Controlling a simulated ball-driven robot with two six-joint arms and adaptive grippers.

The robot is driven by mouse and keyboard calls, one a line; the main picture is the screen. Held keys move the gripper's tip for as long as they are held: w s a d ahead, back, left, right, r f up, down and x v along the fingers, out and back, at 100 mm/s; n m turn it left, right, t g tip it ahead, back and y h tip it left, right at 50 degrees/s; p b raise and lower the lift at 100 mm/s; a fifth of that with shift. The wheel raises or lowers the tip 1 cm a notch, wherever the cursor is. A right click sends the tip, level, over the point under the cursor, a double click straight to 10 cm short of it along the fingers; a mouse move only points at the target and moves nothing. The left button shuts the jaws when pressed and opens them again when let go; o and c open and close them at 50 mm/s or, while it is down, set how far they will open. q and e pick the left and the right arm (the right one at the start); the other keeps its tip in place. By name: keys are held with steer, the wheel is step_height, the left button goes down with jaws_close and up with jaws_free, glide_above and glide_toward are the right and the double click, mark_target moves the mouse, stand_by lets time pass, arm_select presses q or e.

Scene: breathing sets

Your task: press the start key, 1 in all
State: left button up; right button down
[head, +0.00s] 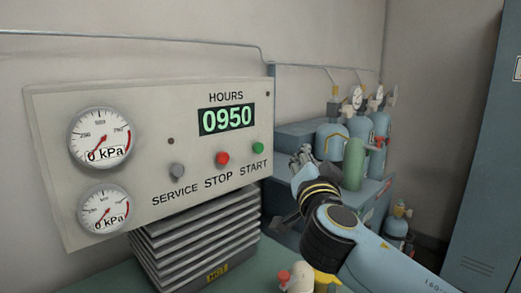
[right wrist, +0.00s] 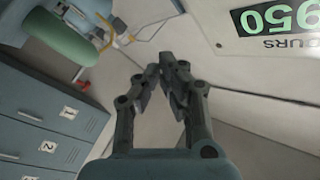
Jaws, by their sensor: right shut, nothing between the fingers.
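The green start key (head: 258,147) is a round button above the word START, at the lower right of a cream control panel (head: 130,150) in the head view. My right gripper (head: 302,160) is just right of the panel's edge, to the right of the start key and a little lower, apart from it. In the right wrist view its fingers (right wrist: 167,75) are closed together with nothing between them. There the panel shows upside down with part of its display (right wrist: 278,17); the start key cannot be made out. My left gripper is not in view.
A red stop key (head: 222,158) and a grey service key (head: 177,171) sit left of the start key. The display (head: 227,119) reads 0950. Two gauges (head: 99,137) read 0 kPa. Gas cylinders (head: 331,140), one green (head: 354,164), stand behind my right gripper. Finned block (head: 200,245) below panel.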

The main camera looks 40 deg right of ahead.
mark_target(259, 148)
steer(key=shift+w, duration=0.1)
steer(key=w, duration=0.8)
steer(key=shift+w+a, duration=0.3)
steer(key=shift+a, duration=0.05)
steer(key=shift+b, duration=0.3)
stand_by(0.9)
steer(key=shift+w+b, duration=0.45)
steer(key=shift+b, duration=0.05)
